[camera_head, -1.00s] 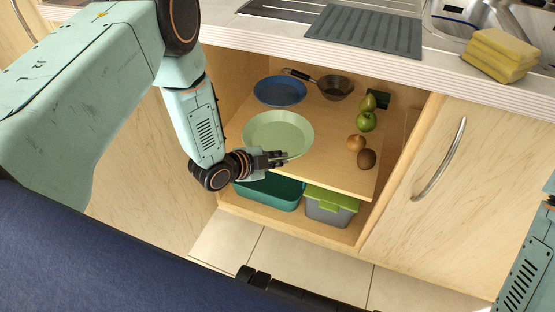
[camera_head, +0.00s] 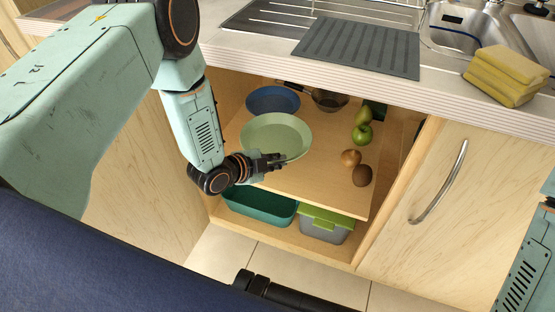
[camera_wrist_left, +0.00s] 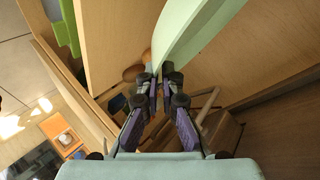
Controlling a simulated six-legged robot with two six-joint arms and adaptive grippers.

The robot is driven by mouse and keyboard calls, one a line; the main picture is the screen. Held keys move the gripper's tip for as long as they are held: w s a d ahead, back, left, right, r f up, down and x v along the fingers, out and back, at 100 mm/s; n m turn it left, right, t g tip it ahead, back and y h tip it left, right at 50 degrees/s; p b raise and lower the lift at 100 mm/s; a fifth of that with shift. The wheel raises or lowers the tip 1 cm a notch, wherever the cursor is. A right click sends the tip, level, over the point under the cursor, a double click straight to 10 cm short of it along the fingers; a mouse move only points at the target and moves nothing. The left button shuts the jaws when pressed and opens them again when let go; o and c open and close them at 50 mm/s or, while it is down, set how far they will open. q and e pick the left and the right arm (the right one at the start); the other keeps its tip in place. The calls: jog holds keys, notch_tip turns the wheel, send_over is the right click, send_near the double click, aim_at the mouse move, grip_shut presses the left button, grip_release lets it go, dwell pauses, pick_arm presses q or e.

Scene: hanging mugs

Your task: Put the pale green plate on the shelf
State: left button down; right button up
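The pale green plate (camera_head: 275,135) is inside the open cabinet, over the left front part of the wooden shelf (camera_head: 318,180). My left gripper (camera_head: 272,162) is at its near rim in the head view. In the left wrist view, the fingers (camera_wrist_left: 158,88) are closed on either side of the rim of the plate (camera_wrist_left: 192,30), which stands up edge-on there. Whether its underside touches the shelf cannot be told.
A blue plate (camera_head: 273,100) and a pan (camera_head: 329,100) are behind on the shelf. Green fruit (camera_head: 362,134) and brown round items (camera_head: 361,176) line its right side. Bins (camera_head: 260,205) stand below. The countertop (camera_head: 440,88) overhangs above. The shelf's front middle is clear.

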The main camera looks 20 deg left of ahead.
dwell(0.3)
pick_arm(q)
jog(key=shift+f+b, duration=2.65)
jog(key=shift+f, duration=1.35)
jog(key=shift+f, duration=0.2)
jog(key=c, duration=1.4)
grip_release()
jog(key=shift+c, duration=0.2)
jog(key=shift+s+f, duration=0.1)
jog(key=shift+a, duration=0.1)
